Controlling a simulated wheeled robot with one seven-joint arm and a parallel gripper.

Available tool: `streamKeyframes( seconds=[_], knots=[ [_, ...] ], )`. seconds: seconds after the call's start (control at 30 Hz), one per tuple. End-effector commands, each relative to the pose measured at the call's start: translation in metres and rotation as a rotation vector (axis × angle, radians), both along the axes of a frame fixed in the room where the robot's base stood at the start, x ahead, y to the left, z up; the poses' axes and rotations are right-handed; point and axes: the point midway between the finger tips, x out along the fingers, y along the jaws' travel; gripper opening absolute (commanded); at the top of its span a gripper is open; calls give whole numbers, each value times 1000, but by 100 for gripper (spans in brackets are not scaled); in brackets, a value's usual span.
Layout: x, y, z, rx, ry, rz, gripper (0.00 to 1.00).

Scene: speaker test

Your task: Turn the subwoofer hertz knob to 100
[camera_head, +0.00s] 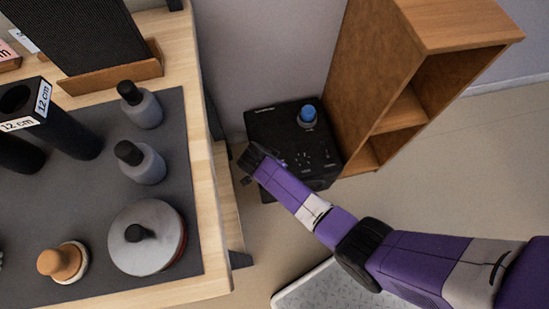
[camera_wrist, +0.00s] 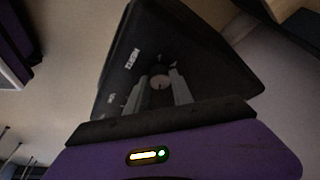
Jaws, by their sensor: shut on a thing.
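The subwoofer (camera_head: 275,127) is a black box on the floor between the table and the wooden shelf. Its dark panel (camera_wrist: 205,62) fills the middle of the wrist view, with white lettering that seems to read HERTZ. A small round knob (camera_wrist: 160,81) sits beside this lettering. My gripper (camera_wrist: 161,88) has one finger on each side of the knob and is shut on it. In the head view my gripper (camera_head: 251,160) is at the left side of the subwoofer, and it hides the knob. The number the knob points to cannot be read.
The wooden shelf (camera_head: 372,75) is close on the right. The table (camera_head: 208,190) on the left holds bottles, a round lidded pot (camera_head: 155,255) and black tubes. Open floor lies to the lower right.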

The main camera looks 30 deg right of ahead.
Motion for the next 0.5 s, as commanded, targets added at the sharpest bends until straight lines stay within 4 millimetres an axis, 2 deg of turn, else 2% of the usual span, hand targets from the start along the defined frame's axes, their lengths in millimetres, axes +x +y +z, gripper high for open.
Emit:
streamKeyframes(
  seconds=[0.2,0.23,0.33,0.5],
  knots=[
    [0,0,-1,2,0,0,0],
    [0,0,-1,2,0,1,30],
    [0,0,-1,2,0,1,50],
    [0,0,0,1,0,1,50]
  ],
)
